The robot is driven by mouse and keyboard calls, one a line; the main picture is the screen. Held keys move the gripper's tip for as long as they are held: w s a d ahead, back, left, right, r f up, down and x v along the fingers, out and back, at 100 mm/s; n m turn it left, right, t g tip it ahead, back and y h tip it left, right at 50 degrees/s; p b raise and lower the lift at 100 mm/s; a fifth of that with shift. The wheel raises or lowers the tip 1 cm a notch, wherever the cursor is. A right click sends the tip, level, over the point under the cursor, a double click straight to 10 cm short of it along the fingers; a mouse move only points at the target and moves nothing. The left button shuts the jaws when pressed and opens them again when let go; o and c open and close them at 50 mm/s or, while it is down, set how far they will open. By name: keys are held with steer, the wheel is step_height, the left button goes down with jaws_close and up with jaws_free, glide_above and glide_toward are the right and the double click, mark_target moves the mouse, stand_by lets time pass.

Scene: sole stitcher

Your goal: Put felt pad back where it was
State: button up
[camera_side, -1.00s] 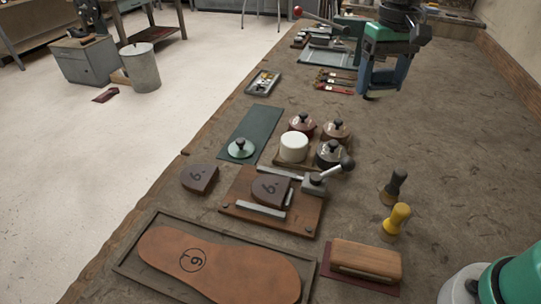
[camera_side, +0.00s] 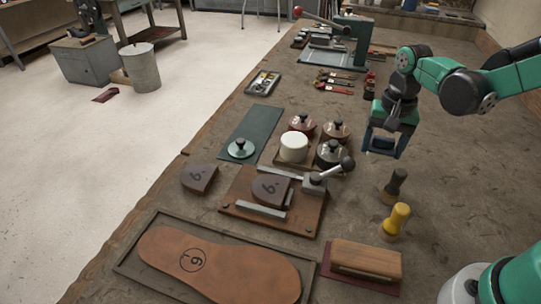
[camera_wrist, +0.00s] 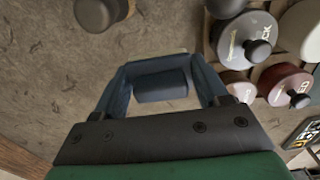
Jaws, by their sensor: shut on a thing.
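My gripper (camera_side: 383,150) is shut on a small dark blue block, which I take to be the felt pad (camera_wrist: 162,85). In the wrist view it lies between the two blue-grey fingers (camera_wrist: 163,88), with a pale strip showing at its edge. In the side view the gripper is held above the bench, right of the pot tray and behind the dark upright handle. The pad's underside is hidden, and I see no marked spot for it.
The pot tray (camera_side: 279,160) holds lidded pots and a white cylinder (camera_side: 293,147). A wooden block (camera_side: 366,260) lies in front. The bench (camera_side: 450,175) is clear to the right.

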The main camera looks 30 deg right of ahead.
mark_target(371, 175)
steer(key=shift+f, duration=2.75)
steer(key=shift+f, duration=0.1)
steer(key=o, duration=1.2)
